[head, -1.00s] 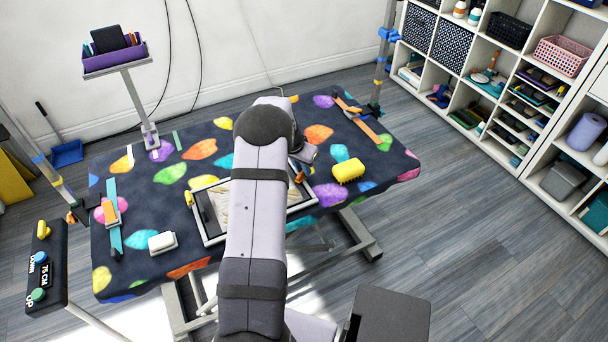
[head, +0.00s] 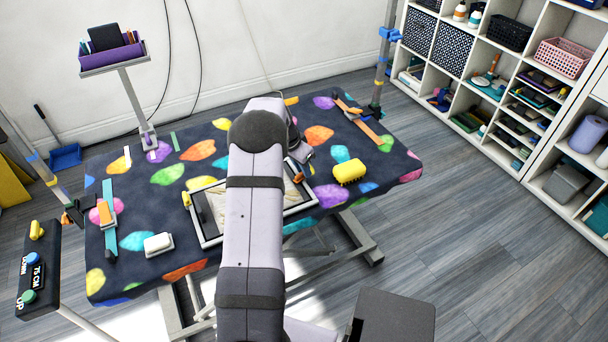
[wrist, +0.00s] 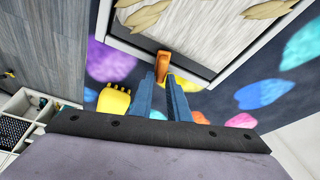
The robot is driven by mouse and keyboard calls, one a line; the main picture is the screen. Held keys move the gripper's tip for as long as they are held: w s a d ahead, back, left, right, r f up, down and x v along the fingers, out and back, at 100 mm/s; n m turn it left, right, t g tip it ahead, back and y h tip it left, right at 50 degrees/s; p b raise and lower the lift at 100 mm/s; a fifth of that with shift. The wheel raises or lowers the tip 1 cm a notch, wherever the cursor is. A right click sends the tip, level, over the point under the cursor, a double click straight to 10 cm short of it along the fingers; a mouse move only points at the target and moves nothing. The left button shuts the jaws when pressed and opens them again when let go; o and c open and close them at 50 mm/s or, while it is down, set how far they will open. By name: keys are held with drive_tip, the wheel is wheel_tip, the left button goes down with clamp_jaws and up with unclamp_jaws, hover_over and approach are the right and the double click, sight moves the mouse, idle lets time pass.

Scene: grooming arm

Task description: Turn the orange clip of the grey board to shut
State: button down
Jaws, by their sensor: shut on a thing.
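The grey board (head: 211,236) lies on the patterned table top, with a pale framed picture of leaf shapes on it. In the wrist view its light frame (wrist: 127,43) crosses the top. The orange clip (wrist: 163,62) sits at the board's edge, between the blue fingertips of my gripper (wrist: 162,77). The fingers are shut on it. In the head view my arm covers the middle of the board and most of my gripper. A yellow clip (head: 186,199) shows at the board's left edge.
A yellow brush (head: 349,171) lies right of the board; it also shows in the wrist view (wrist: 114,101). A white block (head: 158,244) lies left of the board. Straps with orange parts lie at the table's left (head: 109,222) and far right (head: 364,124).

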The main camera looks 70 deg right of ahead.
sight(295, 179)
drive_tip(key=shift+f+b, duration=0.1)
drive_tip(key=shift+b, duration=0.2)
drive_tip(key=shift+m, duration=0.5)
drive_tip(key=shift+m+g+y+b, duration=0.35)
drive_tip(key=shift+m+b, duration=0.25)
drive_tip(key=shift+m, duration=0.3)
drive_tip(key=c, duration=1.7)
unclamp_jaws()
drive_tip(key=shift+r, duration=0.2)
drive_tip(key=shift+p+v, duration=1.85)
drive_tip(key=shift+v, duration=2.05)
drive_tip(key=shift+a, duration=0.1)
